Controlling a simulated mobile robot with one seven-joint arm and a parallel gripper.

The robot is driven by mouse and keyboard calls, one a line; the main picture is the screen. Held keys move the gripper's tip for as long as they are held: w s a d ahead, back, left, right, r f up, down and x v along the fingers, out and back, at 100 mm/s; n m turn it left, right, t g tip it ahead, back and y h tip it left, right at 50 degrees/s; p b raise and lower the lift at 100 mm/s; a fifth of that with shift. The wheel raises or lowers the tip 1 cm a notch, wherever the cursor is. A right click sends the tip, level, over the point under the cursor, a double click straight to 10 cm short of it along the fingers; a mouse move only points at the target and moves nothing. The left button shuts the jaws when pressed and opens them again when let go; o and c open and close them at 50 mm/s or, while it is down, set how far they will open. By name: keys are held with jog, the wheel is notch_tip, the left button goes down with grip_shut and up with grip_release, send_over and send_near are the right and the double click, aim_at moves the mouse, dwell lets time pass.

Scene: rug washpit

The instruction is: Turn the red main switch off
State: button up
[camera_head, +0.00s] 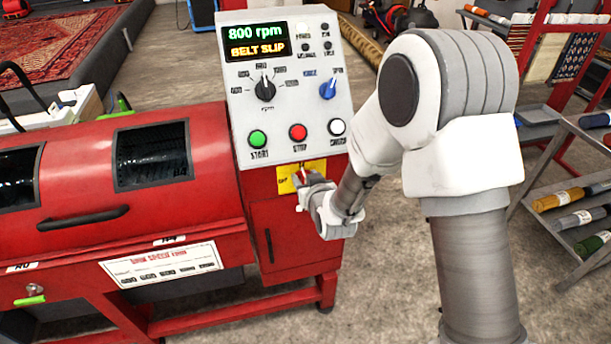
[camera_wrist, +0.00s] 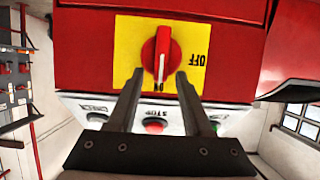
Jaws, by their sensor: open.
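The red main switch (camera_wrist: 157,55) is a rotary knob on a yellow plate (camera_wrist: 127,40), seen upside down in the wrist view. Its handle has a white line pointing at the ON label; the OFF label (camera_wrist: 199,58) is to the right. My gripper (camera_wrist: 160,75) is open, with one fingertip on either side of the handle's lower end. I cannot tell whether they touch it. In the head view my gripper (camera_head: 305,181) is in front of the yellow plate (camera_head: 284,182), below the control panel, and mostly hides the switch.
The grey control panel (camera_head: 285,135) above has a display (camera_head: 256,41) reading "800 rpm" and "BELT SLIP", with green, red and white buttons. The red machine drum (camera_head: 100,190) extends left. A rack with rolled rugs (camera_head: 580,195) stands right.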

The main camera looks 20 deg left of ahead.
jog(key=shift+c, duration=0.2)
grip_shut()
jog(key=shift+a, duration=0.1)
jog(key=n+b, duration=0.1)
jog(key=a+n+t+h+b, duration=0.1)
jog(key=b, duration=0.1)
jog(key=shift+s+f+n, duration=0.2)
jog(key=shift+s+n, duration=0.1)
jog(key=shift+s, duration=0.05)
jog(key=n+t+h, duration=0.1)
jog(key=n, duration=0.2)
jog(key=a+f+n+t+h, duration=0.1)
jog(key=n+t, duration=0.1)
jog(key=n, duration=0.1)
jog(key=s+a+f+n+t+h+b, duration=0.1)
jog(key=n, duration=0.2)
jog(key=shift+f+n+t, duration=0.25)
jog(key=shift+n+t, duration=0.05)
jog(key=shift+t, duration=0.1)
jog(key=shift+f+n+t, duration=0.15)
jog(key=shift+n+t, duration=0.15)
jog(key=shift+n, duration=0.4)
